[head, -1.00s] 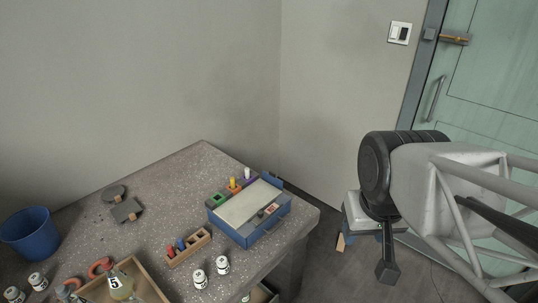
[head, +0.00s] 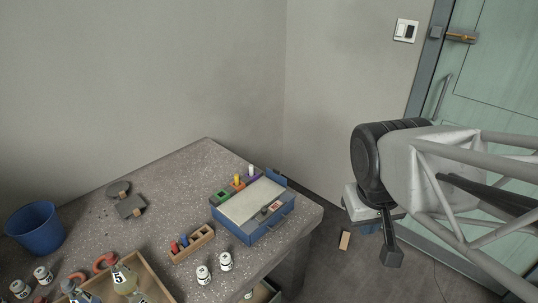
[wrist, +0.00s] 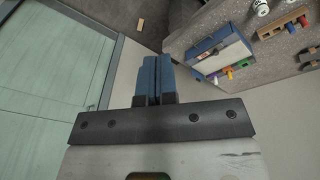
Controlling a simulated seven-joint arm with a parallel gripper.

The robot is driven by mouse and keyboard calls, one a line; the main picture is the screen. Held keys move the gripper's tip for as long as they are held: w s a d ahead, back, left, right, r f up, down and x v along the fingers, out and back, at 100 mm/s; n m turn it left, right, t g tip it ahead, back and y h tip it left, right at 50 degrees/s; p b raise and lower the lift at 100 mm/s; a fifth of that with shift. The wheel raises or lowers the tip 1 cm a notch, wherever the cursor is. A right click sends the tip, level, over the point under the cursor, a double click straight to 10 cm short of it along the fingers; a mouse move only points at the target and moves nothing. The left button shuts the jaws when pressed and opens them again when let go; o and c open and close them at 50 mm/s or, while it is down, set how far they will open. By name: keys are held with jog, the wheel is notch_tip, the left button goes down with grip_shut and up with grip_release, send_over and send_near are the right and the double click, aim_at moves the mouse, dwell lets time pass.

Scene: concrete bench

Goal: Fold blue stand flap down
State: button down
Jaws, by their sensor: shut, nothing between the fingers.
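The blue stand (head: 262,230) sits near the right corner of the bench, with a pale panel (head: 250,203) on top. A small blue flap (head: 274,177) stands up at its far right edge. The stand also shows upside down in the wrist view (wrist: 231,37), right of my fingers. My gripper (wrist: 152,82) is shut and empty, its blue fingers together. In the head view my gripper (head: 370,229) hangs beyond the bench's right edge, over the floor, apart from the stand. My arm partly hides it there.
Coloured pegs and blocks (head: 238,183) line the stand's far left side. A wooden peg block (head: 193,244), white bottles (head: 225,262), a wooden tray (head: 168,290) and a blue bucket (head: 35,228) occupy the bench's left and front. A green door (head: 490,90) stands behind my arm.

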aim_at(275, 172)
jog(key=w+a+f+n+h, duration=0.2)
jog(key=w+f+n+h, duration=0.15)
jog(key=w, duration=0.55)
jog(key=w+a+f+n+h, duration=0.25)
jog(key=w+n, duration=0.25)
jog(key=w, duration=0.3)
jog(key=w+a+f+n+h, duration=0.2)
jog(key=w+f+n, duration=0.25)
jog(key=w, duration=0.45)
jog(key=w+a+f+n+t, duration=0.3)
jog(key=w+a+f+n, duration=0.1)
jog(key=a+f, duration=0.1)
jog(key=w+a+f+n+t+h, duration=0.1)
jog(key=w+a+f+n+t, duration=0.1)
jog(key=w+a+f+n, duration=0.2)
jog(key=w+a+f+n+t, duration=0.3)
jog(key=w+a+f+n, duration=0.2)
jog(key=a, duration=0.4)
jog(key=shift+w+a+f+t, duration=0.3)
jog(key=shift+w+f, duration=0.3)
jog(key=shift+f, duration=0.2)
jog(key=shift+w+d, duration=0.1)
jog(key=x, duration=1.2)
jog(key=shift+d+r, duration=0.2)
jog(key=shift+r, duration=0.15)
jog(key=shift+w+d, duration=0.55)
